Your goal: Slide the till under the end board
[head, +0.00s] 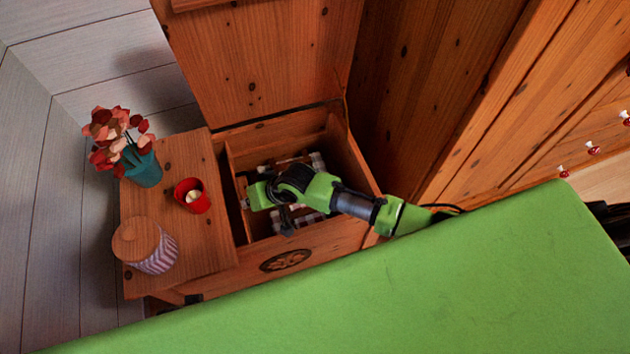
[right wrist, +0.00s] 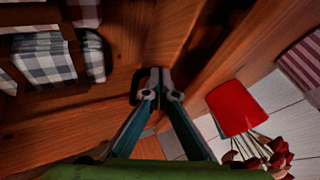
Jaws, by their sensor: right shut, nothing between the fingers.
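The till (right wrist: 95,88) appears in the right wrist view as a wooden tray wall beside checked cloths, with a dark bar handle (right wrist: 134,86). My right gripper (right wrist: 157,80) is shut and empty. Its fingertips are right beside the handle; I cannot tell whether they touch it. In the head view my right arm reaches from the right into the open chest (head: 352,172) and covers much of the till. The end board (head: 172,215) is the flat wooden top at the chest's left end. My left gripper is out of view.
On the end board stand a teal vase of flowers (head: 143,168), a red cup (head: 192,196) and a striped jar with a wooden lid (head: 155,256). The chest's lid (head: 265,60) is up. A green surface (head: 400,290) fills the front. Checked cloths (right wrist: 40,58) lie inside the chest.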

